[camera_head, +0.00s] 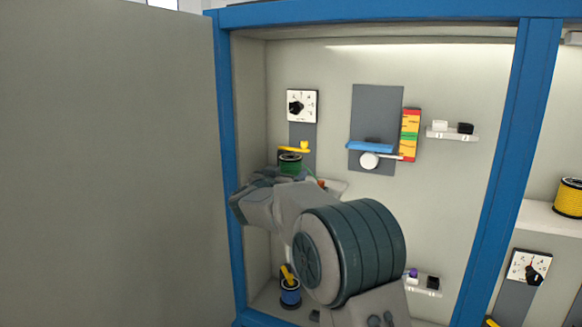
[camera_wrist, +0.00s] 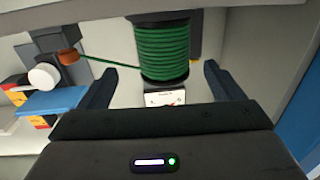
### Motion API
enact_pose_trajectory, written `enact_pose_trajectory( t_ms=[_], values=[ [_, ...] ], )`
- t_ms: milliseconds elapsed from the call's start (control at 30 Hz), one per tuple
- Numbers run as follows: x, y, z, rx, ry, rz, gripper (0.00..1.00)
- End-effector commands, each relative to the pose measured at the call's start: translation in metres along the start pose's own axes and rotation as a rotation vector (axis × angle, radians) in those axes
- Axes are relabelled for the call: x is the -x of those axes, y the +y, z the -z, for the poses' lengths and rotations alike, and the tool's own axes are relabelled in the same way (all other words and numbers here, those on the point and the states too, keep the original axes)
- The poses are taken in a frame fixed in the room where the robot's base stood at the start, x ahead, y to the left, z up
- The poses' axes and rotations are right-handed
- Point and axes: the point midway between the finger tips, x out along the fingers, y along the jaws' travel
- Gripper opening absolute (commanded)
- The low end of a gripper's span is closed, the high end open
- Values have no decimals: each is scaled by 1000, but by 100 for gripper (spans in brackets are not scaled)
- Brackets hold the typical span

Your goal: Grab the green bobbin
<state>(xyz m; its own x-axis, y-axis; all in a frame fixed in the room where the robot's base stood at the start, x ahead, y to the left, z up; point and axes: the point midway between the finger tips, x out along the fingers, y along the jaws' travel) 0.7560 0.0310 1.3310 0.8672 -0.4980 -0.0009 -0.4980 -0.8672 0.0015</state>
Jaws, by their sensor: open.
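The green bobbin (camera_head: 290,163) shows in the head view inside the blue-framed cabinet, under a yellow lever and just beyond my gripper. In the wrist view the green bobbin (camera_wrist: 163,52) is upright, wound with green cable between black flanges. A strand of green cable runs from it to an orange piece (camera_wrist: 68,57) at the left. My gripper (camera_wrist: 157,85) is open, with one finger on each side of the bobbin's lower part as seen in the wrist view. Whether the fingers touch it is not clear; gaps show on both sides. My arm hides part of the cabinet in the head view.
A blue bobbin (camera_head: 290,293) stands low in the cabinet, and a yellow bobbin (camera_head: 568,198) stands on a shelf at the right. A dial (camera_head: 302,106) and a blue lever (camera_head: 370,147) are on the back wall. The blue frame post (camera_head: 226,160) is close left of my gripper.

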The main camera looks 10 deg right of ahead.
Motion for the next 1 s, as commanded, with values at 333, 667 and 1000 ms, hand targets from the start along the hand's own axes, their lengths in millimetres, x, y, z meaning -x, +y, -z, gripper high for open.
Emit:
enact_pose_trajectory(
  t_ms=[333, 667, 1000],
  values=[
    [-30, -2, 3, -1, -1, 0, 87],
    [-68, -5, 3, -2, 0, 1, 87],
    [-70, -6, 2, -2, 1, 2, 70]
  ],
)
